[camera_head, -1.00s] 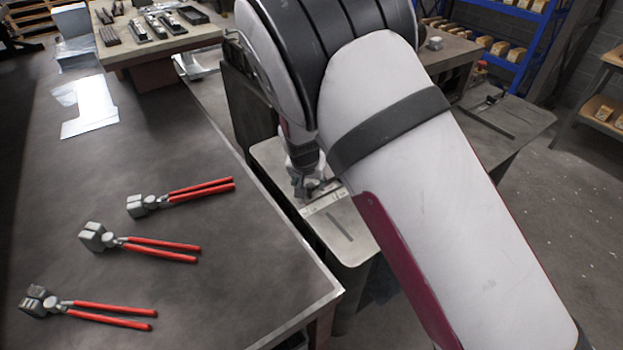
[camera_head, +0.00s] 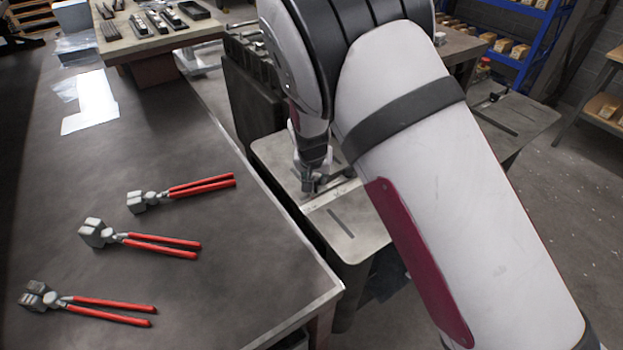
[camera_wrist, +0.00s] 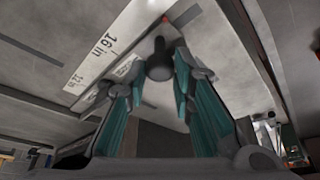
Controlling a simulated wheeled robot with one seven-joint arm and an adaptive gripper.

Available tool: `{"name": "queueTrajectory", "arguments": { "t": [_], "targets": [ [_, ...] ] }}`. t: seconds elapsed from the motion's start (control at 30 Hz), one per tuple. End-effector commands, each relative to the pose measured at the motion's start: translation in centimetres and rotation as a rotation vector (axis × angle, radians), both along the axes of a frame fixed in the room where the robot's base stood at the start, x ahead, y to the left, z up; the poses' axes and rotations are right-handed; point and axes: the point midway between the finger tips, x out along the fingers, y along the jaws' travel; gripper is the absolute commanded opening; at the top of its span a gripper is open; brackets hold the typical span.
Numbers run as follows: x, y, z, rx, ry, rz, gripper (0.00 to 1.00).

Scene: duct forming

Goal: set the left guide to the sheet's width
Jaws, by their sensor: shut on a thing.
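My gripper (camera_head: 310,186) is down at the flat grey machine bed (camera_head: 358,247), beyond the near bench. In the wrist view my gripper (camera_wrist: 160,76) has its teal-padded fingers on both sides of a dark round knob (camera_wrist: 158,60), and it is shut on it. I take the knob as part of the left guide; the guide's body is mostly hidden by the fingers. A pale scale strip (camera_wrist: 113,40) marked 16 in and 12 in runs beside the knob, with a small red mark near its upper end. A shiny sheet (camera_head: 90,103) lies on the bench at left.
The dark bench (camera_head: 150,280) holds several red-handled pliers (camera_head: 160,246). A raised stand (camera_head: 190,35) with small tools is at the back left. Blue shelving (camera_head: 520,50) stands at the back right. My arm covers much of the bed's right side.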

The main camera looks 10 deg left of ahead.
Motion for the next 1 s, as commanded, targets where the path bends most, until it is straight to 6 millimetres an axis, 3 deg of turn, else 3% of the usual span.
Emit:
{"name": "queueTrajectory", "arguments": {
  "t": [0.03, 0.5, 0.73, 1.0],
  "targets": [
    [1.5, -1.3, -0.1, -0.002, -0.005, -0.011, 0.0],
    [10.8, -9.6, -0.2, -0.003, -0.009, -0.012, 0.0],
    [13.1, -11.8, -0.1, -0.004, -0.007, -0.01, 0.0],
    [13.6, -12.3, 0.0, -0.005, -0.006, -0.006, 0.0]
  ]
}}
